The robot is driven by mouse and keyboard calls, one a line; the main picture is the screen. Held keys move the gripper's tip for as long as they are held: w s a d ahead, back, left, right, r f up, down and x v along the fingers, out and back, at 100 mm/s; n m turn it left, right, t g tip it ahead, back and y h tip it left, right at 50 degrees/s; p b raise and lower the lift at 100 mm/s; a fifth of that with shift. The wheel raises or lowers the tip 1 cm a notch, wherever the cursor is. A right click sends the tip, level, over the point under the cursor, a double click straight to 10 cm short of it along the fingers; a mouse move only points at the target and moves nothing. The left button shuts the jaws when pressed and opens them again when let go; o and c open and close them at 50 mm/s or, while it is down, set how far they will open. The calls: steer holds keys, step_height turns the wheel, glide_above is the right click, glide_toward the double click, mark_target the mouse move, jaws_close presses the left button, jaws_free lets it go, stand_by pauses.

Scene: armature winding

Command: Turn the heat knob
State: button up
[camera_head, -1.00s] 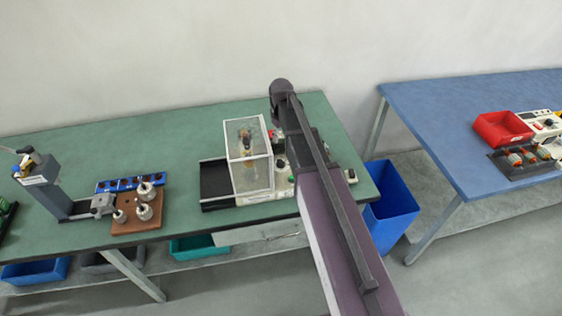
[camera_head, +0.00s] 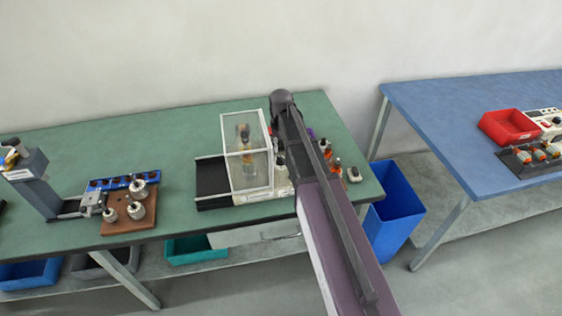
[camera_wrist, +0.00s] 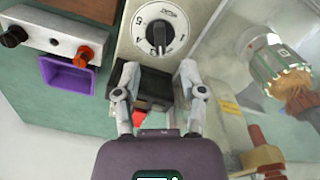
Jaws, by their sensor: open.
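The heat knob, a black knob (camera_wrist: 159,38) on a white numbered dial, shows at the top middle of the wrist view, on a pale panel. My gripper (camera_wrist: 159,72) is open, with its two grey fingertips apart below the dial, one toward each side of it. I see no contact with the knob. A black block and a bit of red lie between and behind the fingers. In the head view, my arm hides the knob and the gripper.
A clear-walled enclosure (camera_head: 247,172) with an armature inside stands left of my arm; it fills the right of the wrist view. A control box (camera_wrist: 55,38) and purple bin (camera_wrist: 68,76) are at left.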

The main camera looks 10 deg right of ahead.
mark_target(281, 158)
steer(key=shift+f+b, duration=2.65)
steer(key=shift+f, duration=0.35)
jaws_close()
